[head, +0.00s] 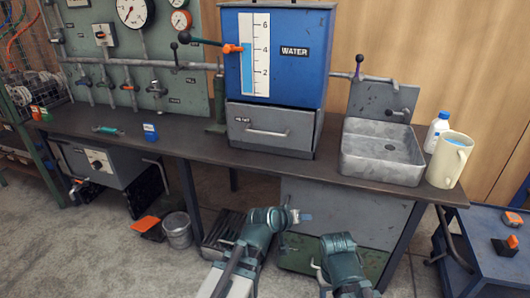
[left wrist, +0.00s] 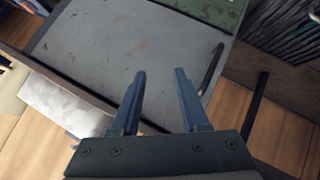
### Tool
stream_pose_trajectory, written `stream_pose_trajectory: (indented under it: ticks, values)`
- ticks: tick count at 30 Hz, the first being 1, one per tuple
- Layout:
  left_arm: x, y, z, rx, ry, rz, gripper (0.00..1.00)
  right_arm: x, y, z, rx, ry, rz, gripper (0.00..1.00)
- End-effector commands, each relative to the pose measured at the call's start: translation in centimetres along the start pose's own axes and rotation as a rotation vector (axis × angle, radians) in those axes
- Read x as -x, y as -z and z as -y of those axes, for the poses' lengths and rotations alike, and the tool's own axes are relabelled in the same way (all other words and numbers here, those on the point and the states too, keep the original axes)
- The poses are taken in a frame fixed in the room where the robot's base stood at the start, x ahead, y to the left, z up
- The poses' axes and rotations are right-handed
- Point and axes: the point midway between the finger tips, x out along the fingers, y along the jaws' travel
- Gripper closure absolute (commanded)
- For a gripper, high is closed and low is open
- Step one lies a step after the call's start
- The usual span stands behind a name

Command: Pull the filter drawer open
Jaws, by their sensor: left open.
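The grey drawer (head: 270,130) sits in the base of the blue water tank on the bench. It looks shut, with a pale bar handle (head: 267,133) across its front and a small label too tiny to read. My left gripper (head: 304,217) is below and in front of the bench edge, apart from the drawer. In the left wrist view its two fingers (left wrist: 162,100) are spread with nothing between them. They are in front of a scuffed grey panel (left wrist: 125,45) with a dark handle (left wrist: 211,68). My right gripper (head: 342,252) is low at the bottom; its fingertips are hidden.
The dark bench (head: 200,148) runs across the view. A metal sink (head: 383,155), a cream jug (head: 449,160) and a white bottle (head: 437,128) are right of the tank. Bench space left of the drawer is mostly clear.

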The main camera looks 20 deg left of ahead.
Motion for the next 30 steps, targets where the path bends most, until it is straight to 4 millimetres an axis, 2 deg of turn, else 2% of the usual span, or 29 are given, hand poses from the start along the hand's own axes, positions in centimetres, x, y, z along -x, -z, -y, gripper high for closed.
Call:
stream_pose_trajectory:
  ticks: [2,6,9,12,15,21,30]
  values:
    - [-0.2,2.7,-1.9,0.101,-0.093,-0.149,0.55,-0.7,0.0,0.1,0.0,0.0,0.0,0.5]
    - [1.8,8.5,-4.5,0.324,-0.25,-0.426,0.55,-0.8,0.0,0.1,0.0,0.0,0.0,0.5]
    - [4.2,12.2,-4.8,0.505,-0.34,-0.618,0.55,-0.8,0.0,0.1,0.0,0.0,0.0,0.5]
    - [6.6,14.8,-3.9,0.679,-0.402,-0.788,0.55,-0.7,0.0,0.1,0.0,0.0,0.0,0.5]
    - [8.8,16.3,-2.3,0.826,-0.436,-0.928,0.55,-0.7,0.0,0.1,0.0,0.0,0.0,0.5]
    - [11.1,17.1,0.2,0.999,-0.455,-1.087,0.55,-0.7,0.0,0.1,0.0,0.0,0.0,0.5]
    - [11.3,17.6,0.8,1.032,-0.455,-1.12,0.55,-0.6,0.0,0.1,0.0,0.0,0.0,0.5]
